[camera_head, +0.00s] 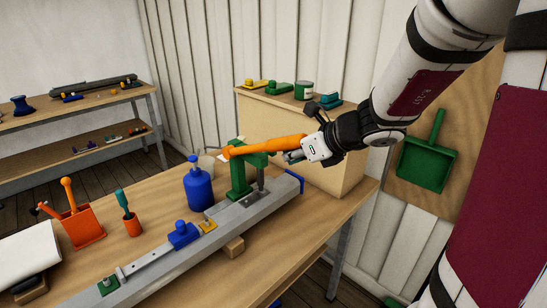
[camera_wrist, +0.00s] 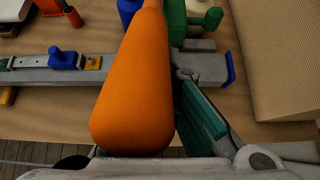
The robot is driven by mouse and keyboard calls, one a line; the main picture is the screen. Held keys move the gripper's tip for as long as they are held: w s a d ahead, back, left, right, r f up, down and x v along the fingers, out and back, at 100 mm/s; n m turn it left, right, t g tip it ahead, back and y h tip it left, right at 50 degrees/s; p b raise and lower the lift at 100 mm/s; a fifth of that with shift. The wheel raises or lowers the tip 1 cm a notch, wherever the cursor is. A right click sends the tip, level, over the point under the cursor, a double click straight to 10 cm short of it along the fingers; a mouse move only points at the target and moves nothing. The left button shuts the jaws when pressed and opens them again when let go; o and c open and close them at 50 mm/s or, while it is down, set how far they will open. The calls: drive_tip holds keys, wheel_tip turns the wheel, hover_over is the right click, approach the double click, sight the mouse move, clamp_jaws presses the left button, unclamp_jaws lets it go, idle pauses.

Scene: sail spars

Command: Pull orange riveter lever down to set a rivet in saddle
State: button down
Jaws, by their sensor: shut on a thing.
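The green riveter (camera_head: 239,180) stands upright over the grey spar (camera_head: 150,262) on the workbench. Its orange lever (camera_head: 262,147) reaches right from the riveter's top, close to level, with its handle end slightly higher. My gripper (camera_head: 294,155) is shut on the lever's handle end. In the wrist view the lever (camera_wrist: 137,95) fills the middle; one green-padded finger shows at its right and the other is hidden. A small grey plate (camera_head: 254,199) lies on the spar by the riveter's foot. The rivet cannot be made out.
A blue bottle (camera_head: 198,188) stands close left of the riveter. A blue block (camera_head: 183,235) and yellow plate (camera_head: 208,226) sit on the spar. A cardboard-coloured box (camera_head: 300,130) stands behind my gripper. An orange tool holder (camera_head: 80,226) is further left.

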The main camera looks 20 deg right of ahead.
drive_tip(key=shift+w+r, duration=0.15)
drive_tip(key=shift+r, duration=0.25)
drive_tip(key=w+r+p, duration=0.1)
drive_tip(key=r, duration=0.1)
drive_tip(key=w+a+r+p, duration=0.1)
drive_tip(key=w+r+p, duration=0.1)
drive_tip(key=w+a+r+p, duration=0.1)
drive_tip(key=r+p, duration=0.1)
drive_tip(key=shift+w+r, duration=0.25)
drive_tip(key=shift+w, duration=0.2)
drive_tip(key=w+a+r+p, duration=0.2)
drive_tip(key=w+r, duration=0.2)
drive_tip(key=w, duration=0.2)
drive_tip(key=shift+w+r+p, duration=0.3)
drive_tip(key=shift+r+p, duration=0.05)
idle(0.5)
